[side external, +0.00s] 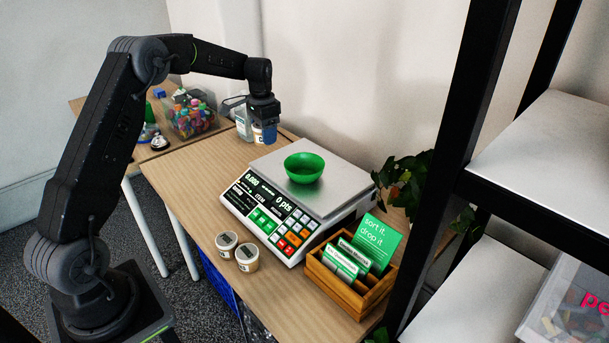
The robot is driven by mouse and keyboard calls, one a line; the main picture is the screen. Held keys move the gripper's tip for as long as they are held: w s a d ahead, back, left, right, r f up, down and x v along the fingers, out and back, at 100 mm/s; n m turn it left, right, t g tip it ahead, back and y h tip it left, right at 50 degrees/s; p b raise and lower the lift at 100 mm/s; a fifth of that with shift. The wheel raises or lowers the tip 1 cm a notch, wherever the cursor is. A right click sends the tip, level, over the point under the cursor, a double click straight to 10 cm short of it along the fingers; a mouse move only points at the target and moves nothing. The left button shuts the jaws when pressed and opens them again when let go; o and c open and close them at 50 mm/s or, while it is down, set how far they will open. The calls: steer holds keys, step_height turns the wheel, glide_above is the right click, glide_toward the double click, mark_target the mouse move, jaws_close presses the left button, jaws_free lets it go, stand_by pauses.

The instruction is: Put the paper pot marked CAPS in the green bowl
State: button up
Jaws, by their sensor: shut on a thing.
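A green bowl (304,168) stands on the steel pan of a scale (340,183) and looks empty. My gripper (264,124) is up at the back, left of the bowl and higher than the scale. It is shut on a small pale paper pot (257,136), mostly hidden by the fingers; its marking cannot be read.
A wooden card box (345,290) is right of the scale, near a plant (405,180) and black shelving (455,160).

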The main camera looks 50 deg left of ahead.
steer(key=w+d+f, duration=0.4)
steer(key=w+d, duration=0.1)
steer(key=w+d+f, duration=0.2)
steer(key=d, duration=0.1)
steer(key=shift+w+d+f, duration=0.1)
steer(key=shift+w+f, duration=0.2)
steer(key=shift+f, duration=0.1)
steer(key=shift+d+f, duration=0.1)
steer(key=shift+f, duration=1.95)
